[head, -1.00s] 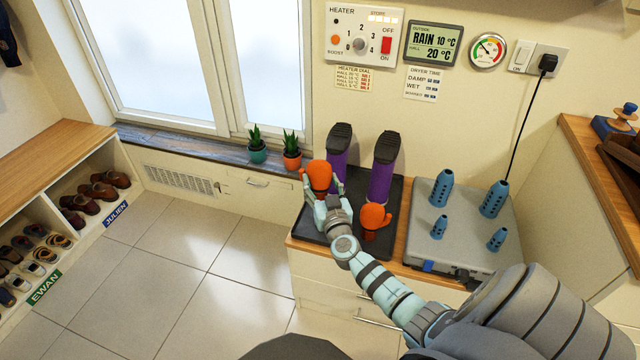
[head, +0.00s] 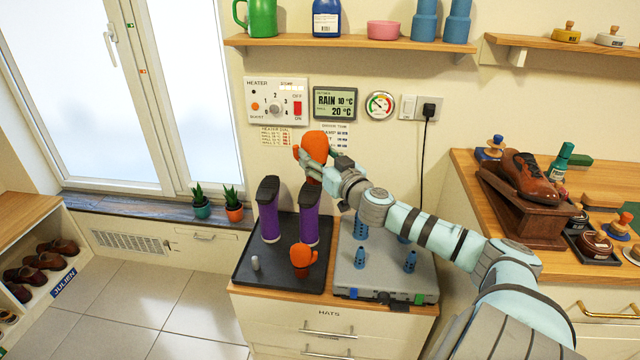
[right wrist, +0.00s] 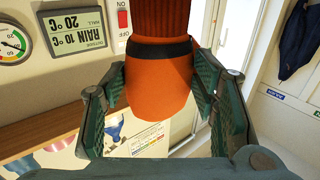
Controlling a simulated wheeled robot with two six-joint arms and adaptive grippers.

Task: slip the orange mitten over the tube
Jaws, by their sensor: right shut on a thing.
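My right gripper (head: 318,163) is shut on an orange mitten (head: 315,146) and holds it in the air above the tray and the dryer box. The mitten is upright, with its rounded end up and its darker ribbed cuff below. The right wrist view shows the mitten (right wrist: 160,88) between the two fingers, with a dark band by the ribbed cuff (right wrist: 165,18). Several blue perforated tubes stand on the grey box; a short front one (head: 360,258) and a front right one (head: 410,261) show clearly. The arm partly hides the rear ones. My left gripper is out of view.
A second orange mitten (head: 302,256) stands on the black tray (head: 270,278), near two purple boots (head: 269,215) and a small pale peg (head: 255,263). The grey box (head: 385,280) is right of the tray. A wall shelf (head: 350,44) hangs above.

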